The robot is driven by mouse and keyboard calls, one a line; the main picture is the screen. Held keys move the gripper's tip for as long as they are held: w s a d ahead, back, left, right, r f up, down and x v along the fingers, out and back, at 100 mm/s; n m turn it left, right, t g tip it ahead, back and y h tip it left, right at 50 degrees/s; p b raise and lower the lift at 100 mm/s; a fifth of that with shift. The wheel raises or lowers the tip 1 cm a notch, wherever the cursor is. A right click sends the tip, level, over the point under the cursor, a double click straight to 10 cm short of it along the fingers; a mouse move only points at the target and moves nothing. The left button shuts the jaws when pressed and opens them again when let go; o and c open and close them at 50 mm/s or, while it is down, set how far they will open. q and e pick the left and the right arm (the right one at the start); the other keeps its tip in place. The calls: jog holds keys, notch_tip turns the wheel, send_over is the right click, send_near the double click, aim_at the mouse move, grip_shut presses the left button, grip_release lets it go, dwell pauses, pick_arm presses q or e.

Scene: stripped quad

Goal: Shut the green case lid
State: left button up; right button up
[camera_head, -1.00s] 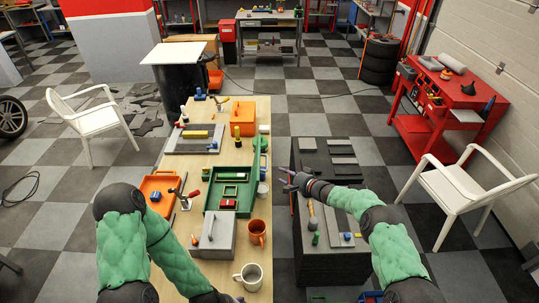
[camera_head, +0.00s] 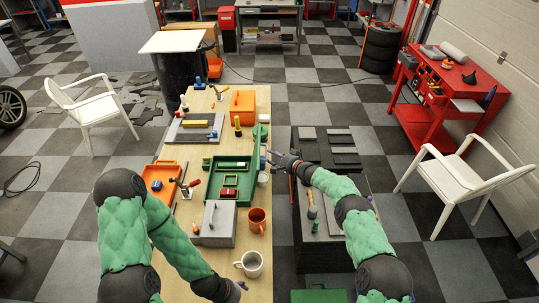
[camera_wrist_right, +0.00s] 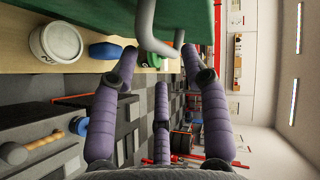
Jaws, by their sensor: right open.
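The green case (camera_head: 213,194) lies open on the wooden table, with small green and red pieces inside. Its green lid (camera_head: 256,147) stands raised along the case's right side, seen nearly edge-on. In the right wrist view the lid (camera_wrist_right: 70,12) fills the top, with a grey handle (camera_wrist_right: 146,30) sticking out from it. My right gripper (camera_head: 269,156) is just right of the lid, open and empty; in the wrist view its spread fingers (camera_wrist_right: 160,68) face the handle. I cannot tell whether they touch it. My left gripper (camera_head: 241,286) is low by the table's front; its fingers are unclear.
An orange mug (camera_head: 257,221) and a white mug (camera_head: 249,264) stand near the case. A grey box (camera_head: 217,226) and an orange tray (camera_head: 158,184) are close by. A dark stand (camera_head: 318,250) lies under my right arm. A white roll (camera_wrist_right: 58,42) sits on the table edge.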

jog(key=shift+x, duration=1.75)
grip_shut()
